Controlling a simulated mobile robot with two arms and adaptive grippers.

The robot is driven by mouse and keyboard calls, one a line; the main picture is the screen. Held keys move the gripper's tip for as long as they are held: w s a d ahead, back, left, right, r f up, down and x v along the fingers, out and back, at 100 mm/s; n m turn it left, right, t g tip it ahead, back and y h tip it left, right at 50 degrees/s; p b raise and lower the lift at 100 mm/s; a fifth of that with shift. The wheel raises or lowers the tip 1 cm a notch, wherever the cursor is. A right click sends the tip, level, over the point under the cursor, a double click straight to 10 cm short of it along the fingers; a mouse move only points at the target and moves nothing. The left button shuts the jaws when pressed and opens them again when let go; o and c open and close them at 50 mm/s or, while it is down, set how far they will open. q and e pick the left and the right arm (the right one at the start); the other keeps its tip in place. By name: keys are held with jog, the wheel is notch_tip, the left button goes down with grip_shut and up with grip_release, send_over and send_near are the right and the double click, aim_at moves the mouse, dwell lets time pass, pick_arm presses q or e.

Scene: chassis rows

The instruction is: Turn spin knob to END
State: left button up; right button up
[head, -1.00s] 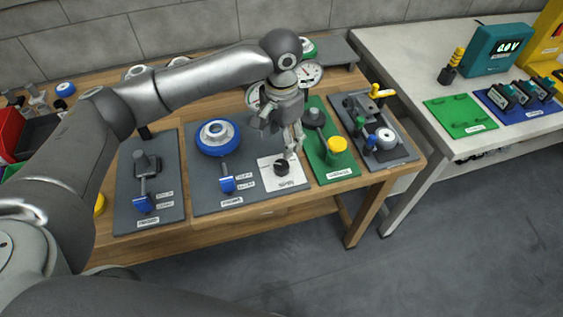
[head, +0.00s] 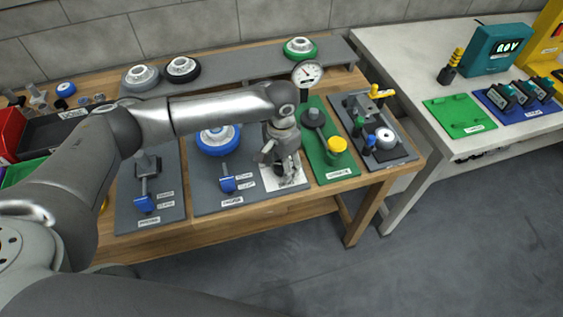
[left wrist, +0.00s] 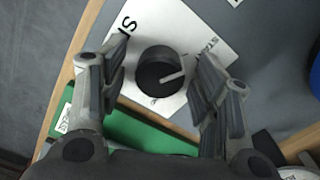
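The spin knob (left wrist: 158,70) is a short black cylinder with a pale pointer line on its top. It stands on a white plate (left wrist: 185,30) with partly visible SPIN and START lettering; other small lettering by the knob is unreadable. In the left wrist view the pointer line runs toward the right finger. My left gripper (left wrist: 162,78) is open, with one finger on each side of the knob and a gap on both sides. In the head view the left gripper (head: 285,178) is low over the white plate (head: 268,183) and mostly hides the knob. My right gripper is not in view.
A round gauge (head: 307,74) stands behind. Bare floor lies before the table.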

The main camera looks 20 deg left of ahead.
pick_arm(q)
jog(key=c, duration=1)
jog(key=shift+r, duration=0.1)
